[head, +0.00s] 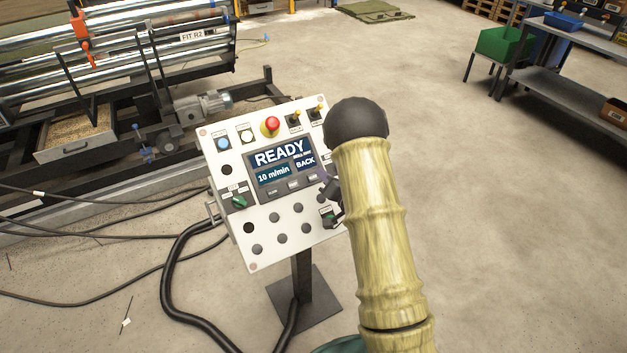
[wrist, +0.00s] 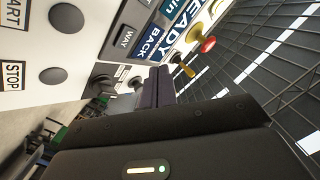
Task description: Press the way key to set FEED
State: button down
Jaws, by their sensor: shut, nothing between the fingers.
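The control panel (head: 240,235) is a tilted white board on a post. Its screen (head: 281,166) reads READY, 10 m/min and BACK. Small dark keys sit in a row just below the screen, their labels too small to read in the head view. In the wrist view the way key (wrist: 126,37) is dark and marked WAY, beside the BACK field (wrist: 150,42). My gripper (head: 330,187) is shut and empty, with its fingers (wrist: 158,86) close to the panel's right side. I cannot tell whether they touch it. My arm hides the panel's right edge.
A red emergency button (head: 270,125), yellow-tipped toggles (head: 294,117), a green selector (head: 239,201) and several dark round buttons crowd the panel. A roller machine (head: 185,105) stands behind left, with cables on the floor. Open floor lies right, before a shelf (head: 565,75).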

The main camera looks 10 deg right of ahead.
aim_at(313, 177)
jog(key=w+f, duration=0.1)
jog(key=w+f+b, duration=0.1)
jog(key=f+b, duration=0.1)
jog(key=shift+w+a+f, duration=0.35)
jog(key=shift+w, duration=0.05)
jog(key=shift+a, duration=0.1)
jog(key=shift+s+a+r, duration=0.1)
dwell(0.3)
dwell(1.2)
jog(key=shift+w+f+b, duration=0.3)
jog(key=shift+f+b, duration=0.05)
jog(key=shift+b, duration=0.05)
jog(key=shift+w+f+b, duration=0.25)
jog(key=shift+f+b, duration=0.05)
dwell(0.6)
dwell(0.4)
jog(key=shift+s+r+p, duration=0.35)
jog(key=shift+s+r, duration=0.15)
jog(key=shift+r, duration=0.1)
